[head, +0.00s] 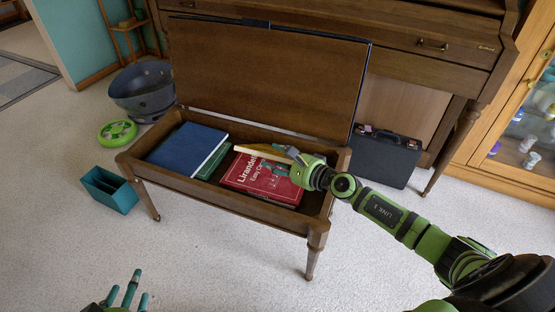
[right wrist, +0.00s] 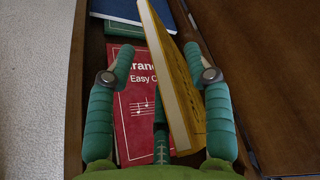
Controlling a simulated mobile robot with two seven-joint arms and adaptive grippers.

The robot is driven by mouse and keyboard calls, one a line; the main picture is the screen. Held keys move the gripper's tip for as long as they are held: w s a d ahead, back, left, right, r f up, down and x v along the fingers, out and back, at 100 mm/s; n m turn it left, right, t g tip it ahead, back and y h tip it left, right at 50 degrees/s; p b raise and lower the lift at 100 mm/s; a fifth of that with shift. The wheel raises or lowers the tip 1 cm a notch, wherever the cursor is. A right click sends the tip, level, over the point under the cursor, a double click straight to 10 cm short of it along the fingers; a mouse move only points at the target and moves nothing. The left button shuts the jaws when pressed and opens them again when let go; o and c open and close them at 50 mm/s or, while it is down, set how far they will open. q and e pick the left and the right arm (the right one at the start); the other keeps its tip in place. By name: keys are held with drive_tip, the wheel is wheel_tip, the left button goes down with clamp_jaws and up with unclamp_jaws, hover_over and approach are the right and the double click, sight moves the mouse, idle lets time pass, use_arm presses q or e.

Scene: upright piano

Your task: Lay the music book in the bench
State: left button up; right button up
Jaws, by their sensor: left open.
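The bench (head: 220,198) stands with its lid (head: 265,75) raised. A yellow book (head: 258,151) is inside its box, tilted up on edge over a red book (head: 255,180) with a title and music notes. I cannot tell which one is the music book. My right gripper (head: 292,162) is down in the right part of the box. In the right wrist view its fingers are spread on either side of the yellow book (right wrist: 185,95), with a gap at the left finger. My left gripper (head: 129,287) is open and empty at the bottom left, above the carpet.
A blue book (head: 187,148) and a green book (head: 213,161) lie in the left part of the box. A teal bin (head: 110,190), a green round object (head: 117,133) and a dark bowl (head: 143,90) stand left. A black case (head: 385,158) stands right, by the piano (head: 440,70).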

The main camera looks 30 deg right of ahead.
drive_tip(key=shift+s+d, duration=0.1)
drive_tip(key=shift+s, duration=0.05)
drive_tip(key=shift+s+d, duration=0.1)
drive_tip(key=shift+s, duration=0.2)
drive_tip(key=v, duration=1.1)
drive_tip(key=shift+r, duration=0.15)
idle(0.4)
